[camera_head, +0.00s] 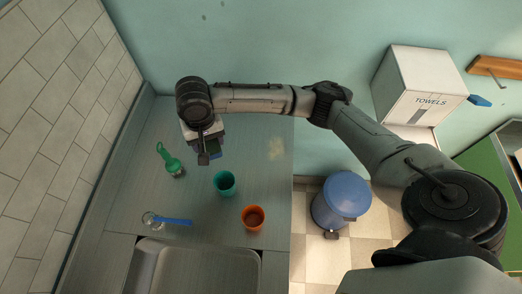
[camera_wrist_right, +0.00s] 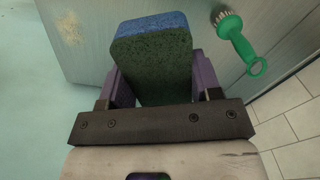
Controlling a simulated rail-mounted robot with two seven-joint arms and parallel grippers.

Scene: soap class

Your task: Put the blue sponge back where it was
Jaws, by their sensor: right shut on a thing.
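My right gripper (camera_head: 205,156) is shut on the blue sponge (camera_head: 214,149) over the back part of the grey counter (camera_head: 133,190). In the right wrist view the sponge (camera_wrist_right: 153,72) stands between the purple finger pads of the gripper (camera_wrist_right: 163,88). It has a dark green broad face and a blue layer along its far edge. In the head view the arm and gripper hide most of the sponge. I cannot tell how high it is above the counter. My left gripper is not in view.
A green brush (camera_head: 171,161) lies left of the gripper. A teal cup (camera_head: 225,184), an orange cup (camera_head: 253,218) and a blue-handled brush (camera_head: 174,221) are nearer the sink (camera_head: 195,270). A pale crumb patch (camera_head: 276,149) lies to the right. A blue bin (camera_head: 341,203) stands on the floor.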

